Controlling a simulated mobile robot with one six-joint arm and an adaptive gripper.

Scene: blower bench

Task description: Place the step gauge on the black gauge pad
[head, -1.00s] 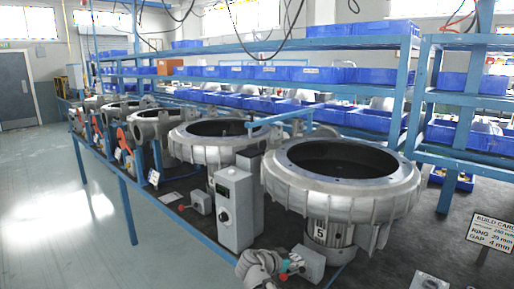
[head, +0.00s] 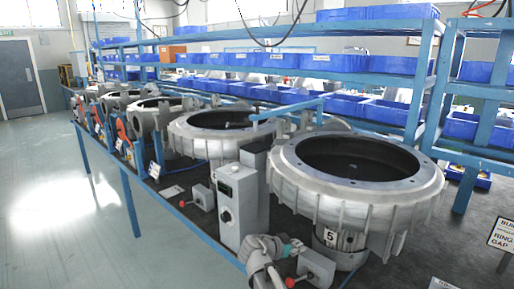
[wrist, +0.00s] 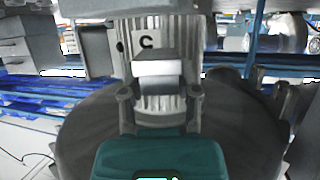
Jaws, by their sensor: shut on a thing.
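My gripper (wrist: 160,98) is shut on a small pale grey block, which I take to be the step gauge (wrist: 158,70). The block sits between the two fingertips in the wrist view, in front of the ribbed base of a blower. In the head view my gripper (head: 296,247) is low in the picture, left of the numbered blower base and by a grey switch box. The gauge cannot be made out there. I cannot pick out the black gauge pad in either view.
A large round blower housing (head: 355,180) with label 5 stands right of my gripper. A tall grey control box (head: 238,208) stands left, and a grey switch box (head: 315,268) with a red knob is close by. Dark bench top (head: 415,262) shows at the right.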

